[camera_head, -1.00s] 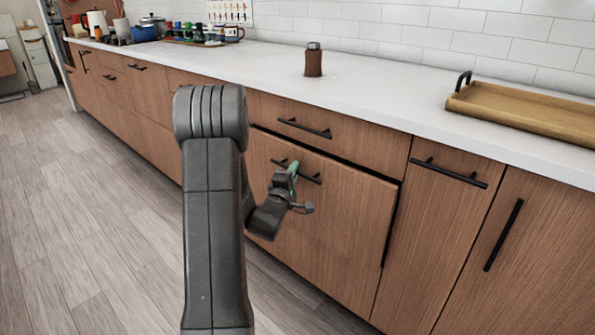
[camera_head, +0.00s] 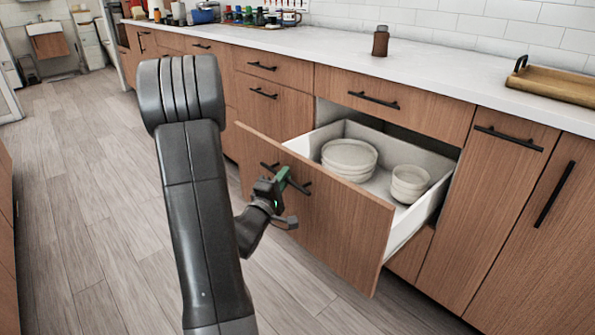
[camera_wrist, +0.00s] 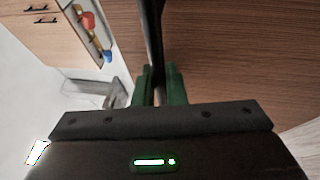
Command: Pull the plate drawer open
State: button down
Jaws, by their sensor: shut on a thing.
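The plate drawer (camera_head: 330,213) is pulled well out of the cabinet, with its white inside showing in the head view. A stack of large plates (camera_head: 349,156) and a stack of small bowls (camera_head: 409,182) stand in it. My gripper (camera_head: 283,180) is at the drawer front, shut on the black bar handle (camera_head: 300,186). In the wrist view the green fingers (camera_wrist: 160,88) close around the dark handle (camera_wrist: 151,40), which runs up the picture against the wood front. The fingers hide part of the handle.
A closed drawer with a black handle (camera_head: 373,100) is just above the open one. A brown bottle (camera_head: 380,41) and a wooden tray (camera_head: 555,83) stand on the white counter (camera_head: 440,75). The wood floor (camera_head: 75,220) at left is clear.

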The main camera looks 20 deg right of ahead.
jog(key=s+a, duration=0.2)
jog(key=a, duration=0.4)
jog(key=shift+s, duration=0.25)
jog(key=c, duration=1.8)
grip_release()
jog(key=shift+a, duration=0.15)
jog(key=p+v, duration=0.2)
jog(key=v, duration=1.1)
jog(key=shift+s+a+f, duration=0.15)
jog(key=shift+s+a, duration=0.05)
jog(key=shift+s, duration=0.15)
jog(key=b+x, duration=0.1)
jog(key=x, duration=1.3)
jog(key=shift+b, duration=0.35)
